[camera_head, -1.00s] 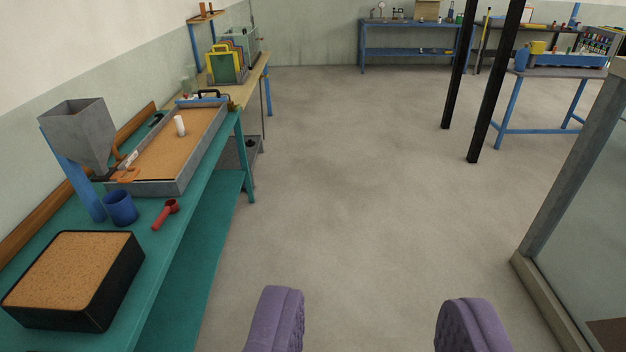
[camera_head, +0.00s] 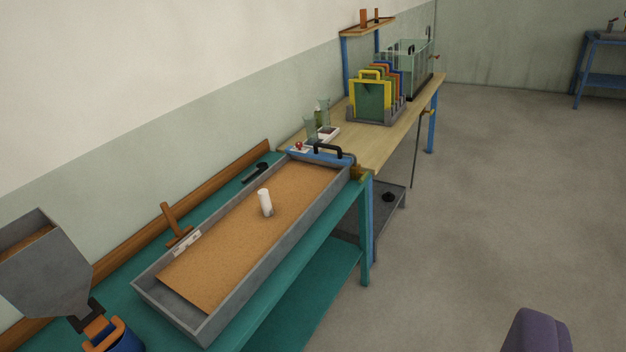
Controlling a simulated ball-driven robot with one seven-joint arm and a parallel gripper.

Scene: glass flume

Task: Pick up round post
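The round post (camera_head: 265,202) is a short white cylinder. It stands upright on the sand in a long grey tray (camera_head: 231,308), with open sand around it. The tray rests on a teal bench, left of the picture's middle. Of my gripper, only one purple padded finger (camera_head: 538,334) shows, at the bottom right edge. It is well apart from the post, over the floor side. The other finger is not clearly in view, so I cannot tell how wide the gripper is.
A grey hopper (camera_head: 43,265) stands at the near left, with a blue cup (camera_head: 126,341) below it. A wooden piece (camera_head: 176,226) lies by the tray's wall side. Coloured framed panels (camera_head: 373,97) and a glass tank (camera_head: 413,68) stand on the farther bench. The floor at right is clear.

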